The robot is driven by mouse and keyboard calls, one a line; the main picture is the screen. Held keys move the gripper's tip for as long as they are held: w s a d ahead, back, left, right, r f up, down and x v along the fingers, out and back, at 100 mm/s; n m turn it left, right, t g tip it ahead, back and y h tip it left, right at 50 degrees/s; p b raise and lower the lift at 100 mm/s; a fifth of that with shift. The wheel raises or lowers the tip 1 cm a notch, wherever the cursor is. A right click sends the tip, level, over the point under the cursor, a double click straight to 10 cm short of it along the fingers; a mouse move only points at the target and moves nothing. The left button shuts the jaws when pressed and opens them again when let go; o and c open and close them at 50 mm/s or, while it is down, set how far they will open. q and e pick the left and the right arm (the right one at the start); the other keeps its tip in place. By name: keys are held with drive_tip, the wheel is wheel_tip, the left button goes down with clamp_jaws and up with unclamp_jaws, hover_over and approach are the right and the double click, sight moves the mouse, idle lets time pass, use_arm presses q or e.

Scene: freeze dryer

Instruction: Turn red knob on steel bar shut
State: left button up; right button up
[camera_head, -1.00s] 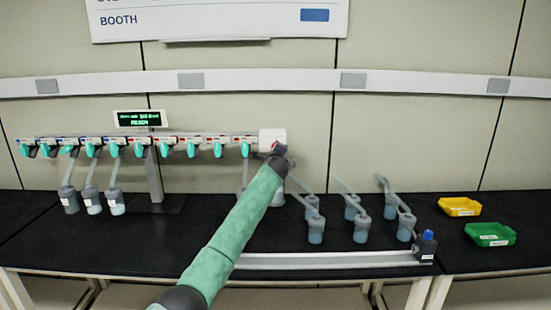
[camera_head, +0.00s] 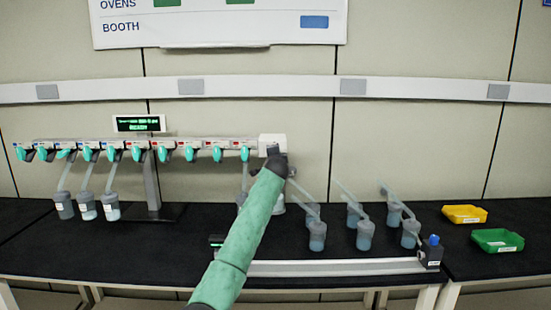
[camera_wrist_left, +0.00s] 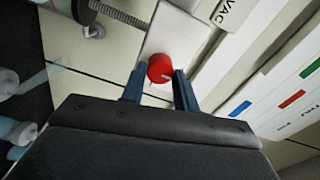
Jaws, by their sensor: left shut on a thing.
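The steel bar (camera_head: 100,143) runs level above the bench, with a row of teal-handled valves (camera_head: 189,154) along it and a pale block (camera_head: 272,142) at its right end. The red knob (camera_wrist_left: 160,68) shows in the left wrist view on a pale face, with a light pointer line on it. My left gripper (camera_wrist_left: 159,74) has its two blue fingers on either side of the knob and is shut on it. In the head view my left wrist covers the knob and the fingers. My right gripper is in neither view.
Several flasks with tubes (camera_head: 317,235) stand on the black bench right of my arm, others (camera_head: 87,206) at the left. A lit display (camera_head: 139,124) reads READY. A yellow tray (camera_head: 465,213) and green tray (camera_head: 498,240) lie at the right. A pale rail (camera_head: 330,267) runs along the front.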

use_arm(q)
drive_tip(key=shift+f, duration=0.1)
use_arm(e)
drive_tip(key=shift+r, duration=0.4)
use_arm(q)
drive_tip(key=o, duration=1)
drive_tip(key=shift+a, duration=0.1)
drive_tip(key=shift+c, duration=0.2)
drive_tip(key=shift+s, duration=0.1)
drive_tip(key=s+b, duration=0.2)
drive_tip(key=s, duration=0.5)
drive_tip(key=shift+s, duration=0.25)
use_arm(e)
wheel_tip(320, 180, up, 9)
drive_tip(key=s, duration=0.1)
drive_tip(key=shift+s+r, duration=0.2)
